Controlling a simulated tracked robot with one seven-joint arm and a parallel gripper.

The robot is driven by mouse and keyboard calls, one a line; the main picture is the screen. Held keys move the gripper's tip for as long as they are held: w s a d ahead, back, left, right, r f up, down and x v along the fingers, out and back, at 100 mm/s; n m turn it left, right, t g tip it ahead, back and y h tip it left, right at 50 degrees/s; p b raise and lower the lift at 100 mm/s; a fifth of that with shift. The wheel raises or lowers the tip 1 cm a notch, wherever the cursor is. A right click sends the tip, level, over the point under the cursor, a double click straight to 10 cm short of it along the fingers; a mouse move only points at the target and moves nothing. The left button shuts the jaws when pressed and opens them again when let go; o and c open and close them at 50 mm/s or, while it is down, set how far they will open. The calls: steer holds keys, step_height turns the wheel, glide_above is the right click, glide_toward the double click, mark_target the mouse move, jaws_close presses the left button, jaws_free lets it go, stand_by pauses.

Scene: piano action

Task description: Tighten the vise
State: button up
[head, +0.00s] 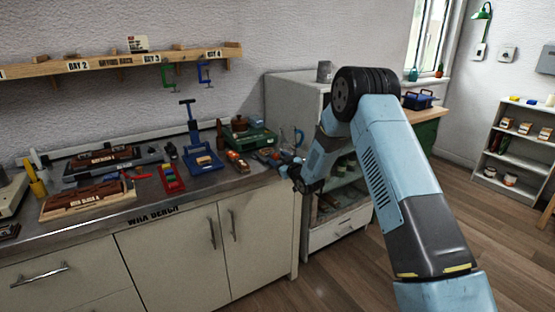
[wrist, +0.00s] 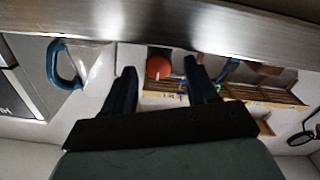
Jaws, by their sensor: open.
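A blue tool (head: 203,160) with a flat base, an upright post and a crossbar on top stands on the bench; it may be the vise, but I cannot tell for sure. Its jaws are too small to make out. My gripper (head: 299,181) is at the right end of the bench in the head view, right of the blue tool and apart from it. In the wrist view my gripper (wrist: 161,72) has its two dark fingers spread, with nothing held. A red-orange round thing (wrist: 158,66) shows between the fingers, seemingly beyond them.
The workbench (head: 75,232) carries a green case (head: 250,138), a red tray (head: 171,178) and brown wooden parts (head: 88,201). A wall shelf (head: 110,64) hangs above, with green and blue clamps (head: 205,73). A blue loop handle (wrist: 62,64) shows left in the wrist view.

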steer(key=shift+x, duration=0.75)
steer(key=c, duration=1.1)
